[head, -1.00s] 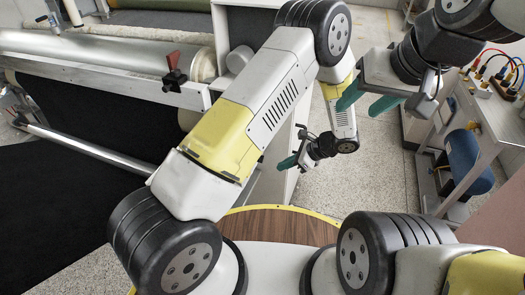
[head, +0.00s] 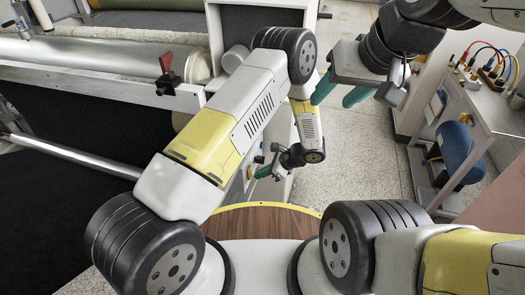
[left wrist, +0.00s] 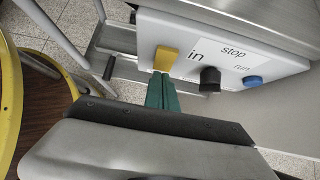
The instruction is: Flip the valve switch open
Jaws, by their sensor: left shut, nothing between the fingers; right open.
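In the left wrist view a light panel carries a yellow switch (left wrist: 166,60) beside the printed word "in". A black knob (left wrist: 210,79) and a blue button (left wrist: 252,81) sit to its right. My left gripper (left wrist: 162,82) is shut and empty, its teal fingers pointing at the yellow switch from just below; I cannot tell whether they touch it. In the head view my left gripper (head: 265,170) is beside the machine's white end cabinet (head: 278,190), where the panel is mostly hidden. My right gripper (head: 340,93) is open and empty in the air, away from the panel.
The machine with its metal roller (head: 90,52) and a red-and-black lever (head: 167,72) stands at the left. A bench with cables (head: 490,80) and a blue tank (head: 457,155) is at the right. Speckled floor (head: 365,150) lies open between them.

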